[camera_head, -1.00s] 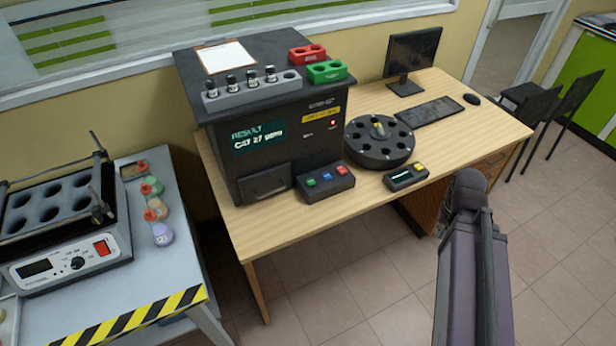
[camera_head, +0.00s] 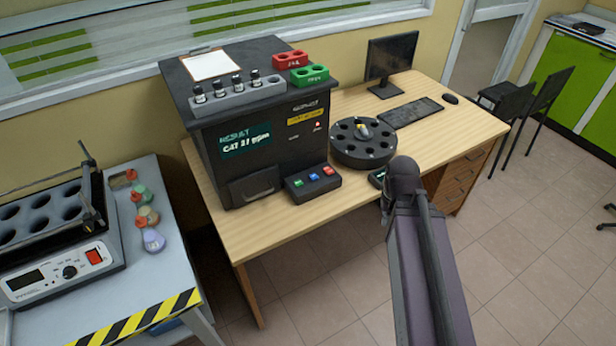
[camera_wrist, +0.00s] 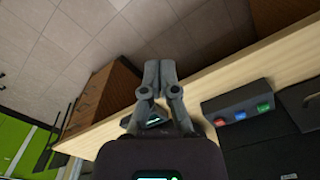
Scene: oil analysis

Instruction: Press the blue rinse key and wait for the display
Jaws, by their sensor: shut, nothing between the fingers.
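A black key box (camera_head: 315,195) sits on the wooden table in front of the dark analyser (camera_head: 240,170). Its blue key (camera_head: 313,177) is in the middle, between a green key (camera_head: 298,183) and a red key (camera_head: 328,170). In the wrist view the blue key (camera_wrist: 240,116) is right of my gripper (camera_wrist: 158,70), which is shut, empty and apart from the key box. My arm hides the gripper in the head view. The analyser's display (camera_head: 246,141) is lit with "RESULT" and a CAT ppm reading.
A round black carousel (camera_head: 362,152) stands right of the analyser. A small device (camera_head: 376,178) in front of it is partly hidden by my arm. A monitor (camera_head: 392,58) and keyboard (camera_head: 411,110) are farther back. A second bench (camera_head: 170,235) stands at left.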

